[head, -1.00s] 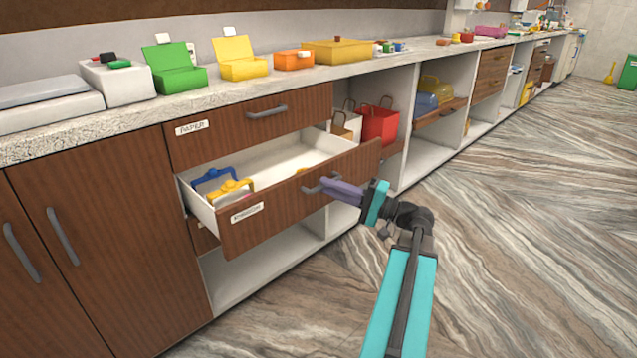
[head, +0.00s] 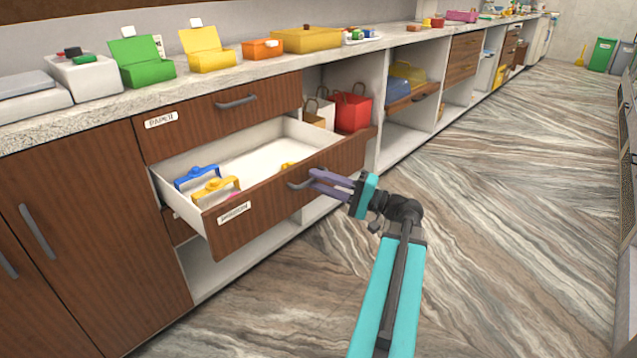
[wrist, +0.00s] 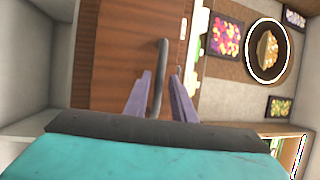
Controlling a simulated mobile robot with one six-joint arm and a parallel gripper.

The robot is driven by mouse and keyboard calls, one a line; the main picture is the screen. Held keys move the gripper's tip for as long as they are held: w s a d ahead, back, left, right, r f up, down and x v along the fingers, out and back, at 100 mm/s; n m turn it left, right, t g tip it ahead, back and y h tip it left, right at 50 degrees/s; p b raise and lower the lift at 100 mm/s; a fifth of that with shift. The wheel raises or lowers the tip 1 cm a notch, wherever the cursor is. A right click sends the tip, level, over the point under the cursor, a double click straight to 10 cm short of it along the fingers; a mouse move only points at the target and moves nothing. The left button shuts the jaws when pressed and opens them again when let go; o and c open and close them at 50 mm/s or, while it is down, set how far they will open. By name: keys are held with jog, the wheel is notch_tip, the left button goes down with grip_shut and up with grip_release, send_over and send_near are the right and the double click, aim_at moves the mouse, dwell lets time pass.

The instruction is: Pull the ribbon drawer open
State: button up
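The middle drawer (head: 262,208) stands pulled out from the counter, below the closed drawer labelled PAPER (head: 215,117). A white label on its front is too small to read surely. Its dark curved handle (head: 298,184) is on the right part of the front. My gripper (head: 312,181) is at that handle, with its purple fingers spread apart. In the wrist view, the handle (wrist: 158,75) passes between the fingertips of my gripper (wrist: 160,80), with a gap on each side. Inside the drawer are a blue handled item (head: 196,175) and a yellow one (head: 216,186).
Cupboard doors (head: 80,250) are left of the drawers. An open shelf holding a red bag (head: 353,112) is to the right. Boxes, including a green one (head: 140,65), stand on the countertop (head: 110,108). The floor (head: 480,230) on the right is clear.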

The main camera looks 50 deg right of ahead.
jog(key=shift+a, duration=0.2)
jog(key=p+v, duration=0.3)
jog(key=v, duration=1)
jog(key=shift+s+d+f+p, duration=0.1)
jog(key=shift+s+d+p, duration=0.2)
jog(key=shift+p, duration=0.05)
dwell(0.4)
